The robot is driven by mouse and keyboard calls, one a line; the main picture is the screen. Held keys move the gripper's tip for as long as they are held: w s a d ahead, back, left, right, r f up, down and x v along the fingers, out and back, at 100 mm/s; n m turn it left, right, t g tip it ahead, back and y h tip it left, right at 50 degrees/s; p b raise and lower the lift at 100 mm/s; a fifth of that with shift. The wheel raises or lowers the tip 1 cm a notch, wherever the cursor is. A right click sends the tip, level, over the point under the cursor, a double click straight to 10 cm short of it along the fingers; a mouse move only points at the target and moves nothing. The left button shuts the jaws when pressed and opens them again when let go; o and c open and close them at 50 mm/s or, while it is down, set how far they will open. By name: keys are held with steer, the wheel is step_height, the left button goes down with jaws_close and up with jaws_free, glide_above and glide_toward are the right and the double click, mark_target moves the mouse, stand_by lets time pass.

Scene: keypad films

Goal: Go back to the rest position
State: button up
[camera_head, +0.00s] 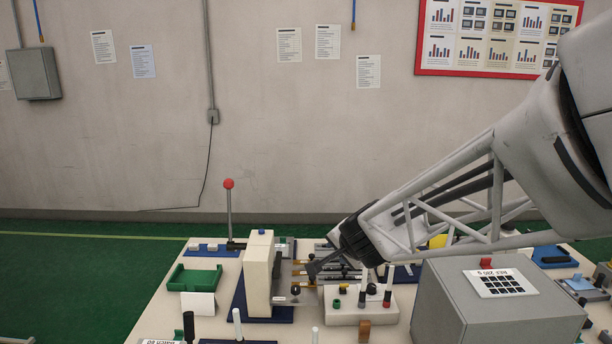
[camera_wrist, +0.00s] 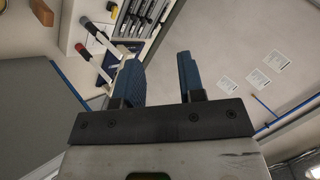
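My gripper (camera_head: 314,266) reaches in from the right in the head view. It points left and slightly down over the middle of the worktable. In the wrist view its two blue fingers (camera_wrist: 160,80) stand apart with nothing between them, so it is open and empty. A grey box (camera_head: 490,310) with a white keypad panel (camera_head: 500,283) and dark keys stands at the front right, below my arm. The panel is clear of my gripper. A grey surface at the left of the wrist view (camera_wrist: 40,115) may be this box's side.
A cream upright block (camera_head: 258,275) on a blue base stands left of my gripper. A red-knobbed lever (camera_head: 229,205) rises behind it. A white block with upright pegs (camera_head: 362,305) sits below my gripper. A green tray (camera_head: 195,278) lies at left. Air above the table's left is mostly free.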

steer(key=s+d+n+g+h, duration=0.1)
steer(key=s+d+n+g, duration=0.1)
steer(key=s, duration=0.8)
steer(key=s+d+n+g+h, duration=0.1)
steer(key=s+d, duration=0.4)
steer(key=s, duration=0.5)
steer(key=s+d+r+n+g+h, duration=0.1)
steer(key=s+d+n+g, duration=0.2)
steer(key=s, duration=0.7)
steer(key=shift+d+n+g, duration=0.3)
steer(key=shift+n, duration=0.9)
